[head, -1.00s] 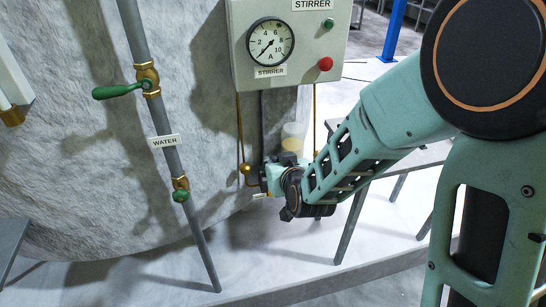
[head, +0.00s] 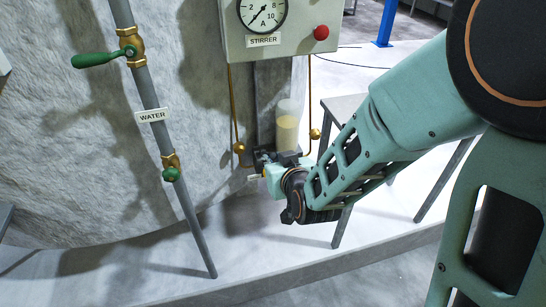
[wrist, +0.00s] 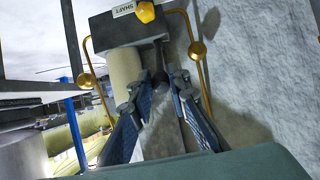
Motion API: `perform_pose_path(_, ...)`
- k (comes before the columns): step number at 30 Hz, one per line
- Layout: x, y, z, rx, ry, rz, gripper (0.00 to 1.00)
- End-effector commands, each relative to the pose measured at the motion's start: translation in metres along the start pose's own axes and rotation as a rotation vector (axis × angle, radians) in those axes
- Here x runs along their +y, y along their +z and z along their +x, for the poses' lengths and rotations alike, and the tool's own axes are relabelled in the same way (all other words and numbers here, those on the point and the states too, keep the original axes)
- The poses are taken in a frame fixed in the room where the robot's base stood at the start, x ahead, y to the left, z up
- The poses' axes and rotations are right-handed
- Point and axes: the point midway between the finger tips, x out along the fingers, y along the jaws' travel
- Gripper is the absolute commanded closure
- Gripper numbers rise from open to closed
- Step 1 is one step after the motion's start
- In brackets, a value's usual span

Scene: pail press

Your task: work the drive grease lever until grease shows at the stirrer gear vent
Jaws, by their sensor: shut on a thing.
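My gripper (wrist: 158,100) is shut on a dark lever (wrist: 158,68) below a dark block (wrist: 112,32) in the wrist view. In the head view my gripper (head: 264,178) is low beside the tank, under the stirrer box, and the lever is mostly hidden there. A clear grease cup (head: 288,122) with pale yellow grease stands just behind it; it also shows as a cream cylinder in the wrist view (wrist: 125,68). Thin brass lines end in round fittings, one left (head: 239,148) and one right (head: 314,134). I cannot tell which part is the gear vent, and no grease is visible outside the cup.
The stirrer box (head: 290,38) with gauge and red button (head: 321,32) hangs above. A water pipe (head: 160,135) with green-handled valves (head: 98,60) runs at left. A yellow knob (wrist: 145,11) sits at the block in the wrist view. A grey stand (head: 342,108) is at right.

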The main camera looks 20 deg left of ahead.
Motion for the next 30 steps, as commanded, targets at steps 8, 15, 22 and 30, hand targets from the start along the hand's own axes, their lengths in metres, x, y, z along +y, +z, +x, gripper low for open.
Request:
perform_pose_path(8, 0.0, -0.006, 0.001, 0.0, 0.0, 0.0, 1.0)
perform_pose_path(15, 0.0, -0.036, 0.011, 0.004, 0.0, -0.001, 0.99)
perform_pose_path(22, 0.0, -0.052, 0.017, 0.005, 0.0, -0.001, 0.99)
perform_pose_path(30, 0.0, -0.053, 0.018, 0.007, 0.0, -0.001, 1.0)
